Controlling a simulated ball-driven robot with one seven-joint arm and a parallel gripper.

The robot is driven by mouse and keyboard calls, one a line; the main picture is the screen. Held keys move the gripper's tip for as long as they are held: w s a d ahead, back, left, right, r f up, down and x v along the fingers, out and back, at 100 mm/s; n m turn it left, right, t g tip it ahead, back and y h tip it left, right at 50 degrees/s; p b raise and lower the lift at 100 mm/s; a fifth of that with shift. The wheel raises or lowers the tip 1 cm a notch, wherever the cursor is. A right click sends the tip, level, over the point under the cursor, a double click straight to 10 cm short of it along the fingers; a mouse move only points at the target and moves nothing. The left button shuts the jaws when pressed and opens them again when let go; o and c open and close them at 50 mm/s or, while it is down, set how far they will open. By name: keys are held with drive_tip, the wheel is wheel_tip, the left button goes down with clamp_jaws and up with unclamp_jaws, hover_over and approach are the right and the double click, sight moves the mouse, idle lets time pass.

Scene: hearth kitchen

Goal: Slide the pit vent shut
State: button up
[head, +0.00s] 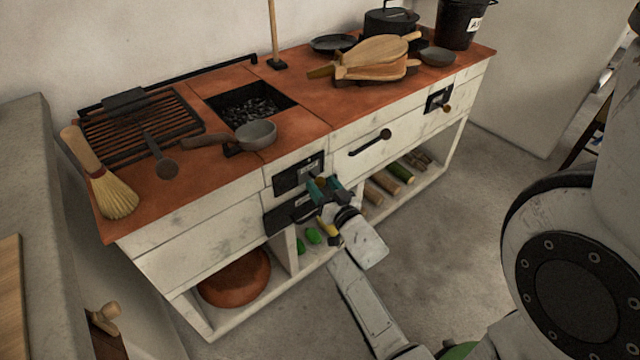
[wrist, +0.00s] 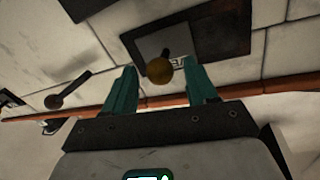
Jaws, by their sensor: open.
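The pit vent (head: 292,176) is a dark metal plate set in the white front of the hearth, below the coal pit. It also shows in the wrist view (wrist: 222,35), with a grey panel inside its dark frame. Its round brass knob (wrist: 158,71) sits between my fingers. In the head view the knob is largely hidden by my gripper (head: 326,186). My gripper is open, with one teal finger on each side of the knob in the wrist view (wrist: 161,84). I cannot tell whether either finger touches it.
A dark box (head: 283,217) sits just below the vent. A black bar handle (head: 370,142) and a second vent (head: 433,100) are farther right. A pan (head: 256,134) and a brush (head: 112,193) lie on the terracotta top. The floor in front is clear.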

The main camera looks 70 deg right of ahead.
sight(315, 178)
drive_tip(key=shift+x, duration=1.1)
drive_tip(key=shift+c, duration=0.5)
clamp_jaws()
